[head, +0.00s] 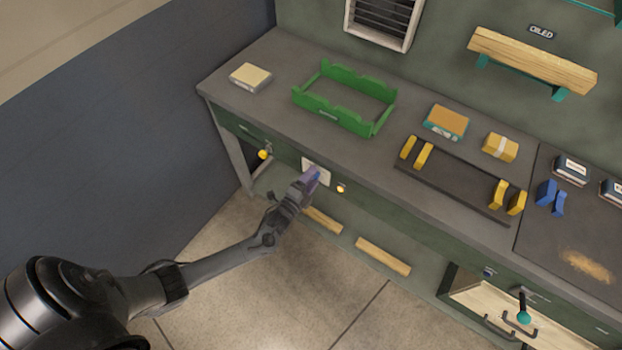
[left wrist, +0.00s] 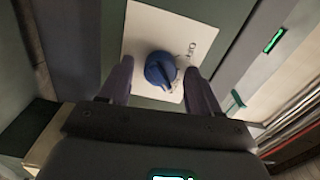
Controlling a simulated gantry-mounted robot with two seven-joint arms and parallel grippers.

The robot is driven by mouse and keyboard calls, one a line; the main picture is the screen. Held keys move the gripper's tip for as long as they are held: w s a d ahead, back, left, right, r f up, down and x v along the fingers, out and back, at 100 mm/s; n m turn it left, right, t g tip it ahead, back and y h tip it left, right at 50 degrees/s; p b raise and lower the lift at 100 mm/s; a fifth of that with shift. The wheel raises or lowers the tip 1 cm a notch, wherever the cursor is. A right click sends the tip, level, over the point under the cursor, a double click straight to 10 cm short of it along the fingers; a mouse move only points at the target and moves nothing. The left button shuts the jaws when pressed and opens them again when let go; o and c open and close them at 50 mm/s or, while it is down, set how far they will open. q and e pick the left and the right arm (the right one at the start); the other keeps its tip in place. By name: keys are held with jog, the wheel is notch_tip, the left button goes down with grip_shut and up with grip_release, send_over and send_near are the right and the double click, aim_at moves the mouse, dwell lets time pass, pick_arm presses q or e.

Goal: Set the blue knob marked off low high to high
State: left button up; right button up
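The blue knob (left wrist: 160,69) sits on a white plate (left wrist: 147,28) and fills the middle of the left wrist view. The marking "OFF" shows at its upper right; the other markings are hidden or too small to read. A dark pointer line on the knob runs toward the lower right. My left gripper (left wrist: 160,85) is open, with one finger on each side of the knob and a gap to each. In the head view my left gripper (head: 312,178) is in front of the white plate (head: 318,165) on the bench front and hides the knob. My right gripper is not in view.
A yellow knob (head: 263,154) is on the bench front to the left, and a small yellow light (head: 340,188) is to the right of the plate. A green tray (head: 330,112) stands on the bench top above. An open drawer (head: 480,294) juts out at the lower right.

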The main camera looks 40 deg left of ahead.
pick_arm(q)
jog(key=s+d+p, duration=0.1)
jog(key=s, duration=0.9)
jog(key=shift+s+p, duration=0.3)
jog(key=shift+s, duration=0.1)
jog(key=shift+s, duration=0.1)
